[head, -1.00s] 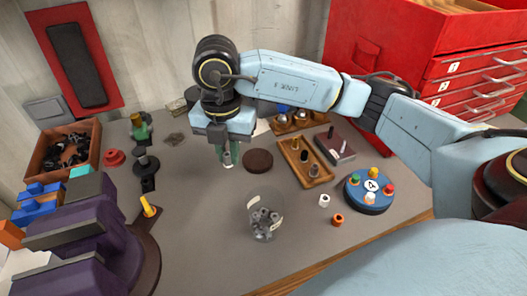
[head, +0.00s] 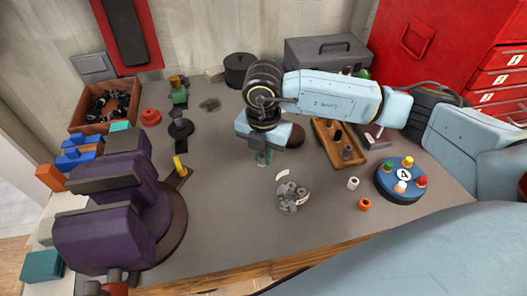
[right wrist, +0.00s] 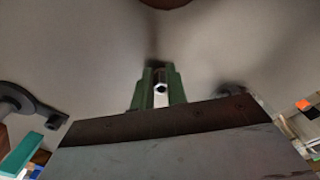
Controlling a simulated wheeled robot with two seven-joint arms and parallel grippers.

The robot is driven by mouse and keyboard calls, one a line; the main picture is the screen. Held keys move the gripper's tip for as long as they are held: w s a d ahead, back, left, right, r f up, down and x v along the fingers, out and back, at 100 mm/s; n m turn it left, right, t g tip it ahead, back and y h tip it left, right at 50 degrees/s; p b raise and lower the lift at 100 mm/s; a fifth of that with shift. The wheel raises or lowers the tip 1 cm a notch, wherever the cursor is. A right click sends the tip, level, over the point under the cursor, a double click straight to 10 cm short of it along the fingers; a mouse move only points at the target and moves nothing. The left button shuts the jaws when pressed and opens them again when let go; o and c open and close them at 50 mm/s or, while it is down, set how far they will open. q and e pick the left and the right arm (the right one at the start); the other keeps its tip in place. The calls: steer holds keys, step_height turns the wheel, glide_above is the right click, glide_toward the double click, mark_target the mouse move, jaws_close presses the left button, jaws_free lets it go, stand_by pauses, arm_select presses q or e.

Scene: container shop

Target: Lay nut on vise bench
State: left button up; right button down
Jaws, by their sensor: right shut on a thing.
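The vise bench is a grey-topped table (head: 225,235) with a big purple vise (head: 110,215) at its left front. My right gripper (head: 263,157) is above the middle of the bench, pointing down. In the right wrist view its green fingertips (right wrist: 160,88) are shut on a small silver nut (right wrist: 160,90), whose hole faces the camera. In the head view the fingers mostly hide the nut. Whether it touches the bench top cannot be told. My left gripper is not in view.
A clear jar of grey nuts (head: 292,197) stands just in front of my right gripper. A bin of dark parts (head: 127,100) is back left. Bench is clear between vise and jar.

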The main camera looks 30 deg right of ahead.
mark_target(263, 154)
steer(key=shift+s+f+b, duration=0.3)
steer(key=shift+f+b, duration=0.25)
steer(key=shift+f, duration=0.15)
steer(key=c, duration=1.8)
jaws_free()
steer(key=o, duration=0.4)
steer(key=shift+w+a+f, duration=0.1)
steer(key=shift+w+a, duration=0.05)
steer(key=shift+r+p, duration=0.45)
steer(key=shift+r, duration=0.05)
step_height(263, 154, up, 13)
steer(key=shift+w+f, duration=0.15)
